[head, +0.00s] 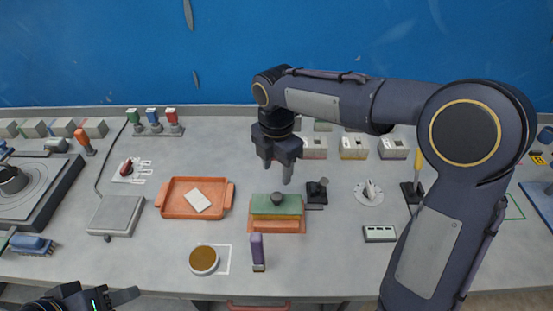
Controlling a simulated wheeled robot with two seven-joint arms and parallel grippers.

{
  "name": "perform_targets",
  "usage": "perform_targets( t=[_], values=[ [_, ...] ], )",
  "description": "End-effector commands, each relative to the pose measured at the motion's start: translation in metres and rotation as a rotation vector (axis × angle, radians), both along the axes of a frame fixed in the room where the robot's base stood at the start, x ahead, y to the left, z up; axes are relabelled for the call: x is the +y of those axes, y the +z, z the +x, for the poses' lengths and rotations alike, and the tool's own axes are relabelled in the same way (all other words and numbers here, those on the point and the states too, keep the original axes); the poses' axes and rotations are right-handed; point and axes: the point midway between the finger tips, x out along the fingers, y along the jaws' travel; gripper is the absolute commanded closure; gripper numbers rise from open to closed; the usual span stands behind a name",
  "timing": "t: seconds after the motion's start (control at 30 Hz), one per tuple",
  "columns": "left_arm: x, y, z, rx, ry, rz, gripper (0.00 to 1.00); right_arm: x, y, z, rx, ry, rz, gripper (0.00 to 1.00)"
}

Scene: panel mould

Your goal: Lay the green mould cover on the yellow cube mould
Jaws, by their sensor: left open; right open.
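The green mould cover (290,205), a flat plate with a dark round knob, lies on a low block on an orange base, near the middle of the table. A yellow band of the cube mould (277,217) shows under its front edge. The cover looks level; its seating at the back cannot be told. My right gripper (278,173) is open and empty, fingers down, above and behind the cover, apart from it. My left gripper (117,297) is open at the bottom left edge, partly out of view, far from the cover.
An orange tray (168,204) with a white block is left of the mould. A purple upright piece (257,252) stands close in front. A dark small device (317,192) is close at right. Several boxes (354,147) line the back. My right arm hides part of the right side.

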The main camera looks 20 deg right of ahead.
Motion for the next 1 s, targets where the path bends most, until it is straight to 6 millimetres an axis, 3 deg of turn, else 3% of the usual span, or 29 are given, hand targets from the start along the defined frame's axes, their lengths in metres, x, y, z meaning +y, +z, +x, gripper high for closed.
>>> perform_targets(
  t=[0.2,0.37,0.47,0.57,0.73,0.9,1.0],
  values=[
    [0.000,0.000,0.000,0.000,0.000,0.000,0.55,0.000,0.023,0.000,-0.001,0.000,0.000,0.51],
    [0.000,0.000,0.000,0.000,0.000,0.000,0.55,-0.001,0.026,-0.001,-0.001,-0.008,0.003,0.51],
    [0.000,0.000,0.000,0.000,0.000,0.000,0.55,-0.011,0.031,-0.010,-0.012,-0.099,0.027,0.51],
    [0.000,0.000,0.000,0.000,0.000,0.000,0.55,-0.033,0.039,-0.036,-0.036,-0.332,0.094,0.51],
    [0.000,0.000,0.000,0.000,0.000,0.000,0.55,-0.070,0.044,-0.107,-0.057,-0.961,0.289,0.51],
    [0.000,0.000,0.000,0.000,0.000,0.000,0.55,-0.082,0.029,-0.173,-0.016,-1.580,0.506,0.51],
    [0.000,0.000,0.000,0.000,0.000,0.000,0.55,-0.081,0.017,-0.199,0.025,-1.852,0.612,0.51]
  ],
)
